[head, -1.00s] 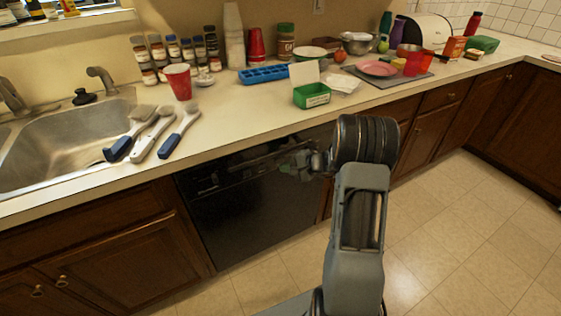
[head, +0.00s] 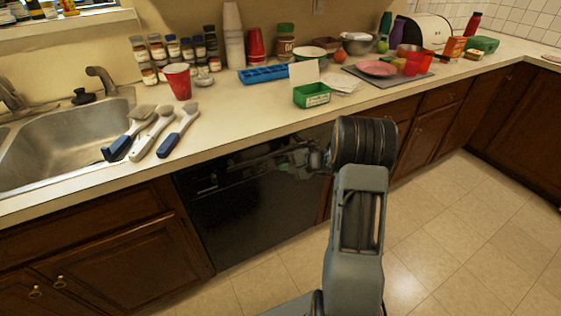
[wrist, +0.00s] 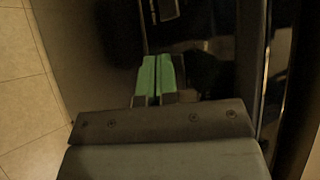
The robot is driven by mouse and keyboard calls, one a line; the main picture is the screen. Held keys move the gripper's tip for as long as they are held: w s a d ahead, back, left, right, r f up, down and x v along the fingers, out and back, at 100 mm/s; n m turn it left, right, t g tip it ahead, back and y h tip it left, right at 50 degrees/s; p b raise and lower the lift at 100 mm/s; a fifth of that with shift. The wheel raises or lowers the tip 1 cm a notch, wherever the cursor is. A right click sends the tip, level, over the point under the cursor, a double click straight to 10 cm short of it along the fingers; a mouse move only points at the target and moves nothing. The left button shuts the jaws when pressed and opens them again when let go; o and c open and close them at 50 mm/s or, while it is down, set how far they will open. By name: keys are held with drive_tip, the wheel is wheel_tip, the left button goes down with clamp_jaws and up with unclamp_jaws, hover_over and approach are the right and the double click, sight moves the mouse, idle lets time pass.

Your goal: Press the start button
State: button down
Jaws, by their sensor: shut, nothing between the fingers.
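The black dishwasher (head: 255,215) is built in under the counter, with its control strip along the top. The start button cannot be made out in either view. My gripper (head: 285,165) is at the upper front of the dishwasher. In the wrist view my gripper (wrist: 156,62) shows green fingertips side by side, shut with nothing between them. They point at the dark dishwasher panel (wrist: 180,30), which has small pale markings. I cannot tell whether the fingertips touch it.
The counter edge (head: 230,150) runs just above my gripper. Above it lie several brushes (head: 150,135), a green box (head: 312,96) and a blue ice tray (head: 265,74). The sink (head: 60,145) is at left. The tiled floor (head: 450,240) is clear.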

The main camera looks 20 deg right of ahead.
drive_tip(key=shift+w+a+r, duration=0.1)
drive_tip(key=shift+w+r, duration=0.35)
drive_tip(key=shift+w, duration=0.2)
idle(0.8)
drive_tip(key=shift+s+b, duration=0.35)
drive_tip(key=shift+b, duration=0.1)
drive_tip(key=shift+s, duration=0.15)
drive_tip(key=shift+s+d+f+b, duration=0.1)
drive_tip(key=shift+s+d+b, duration=0.1)
drive_tip(key=shift+s, duration=0.7)
drive_tip(key=shift+s+d+f+b, duration=0.1)
drive_tip(key=shift+s+b, duration=0.15)
drive_tip(key=shift+s, duration=0.7)
drive_tip(key=shift+s+d+b, duration=0.15)
drive_tip(key=shift+s+b, duration=0.05)
drive_tip(key=shift+s, duration=0.7)
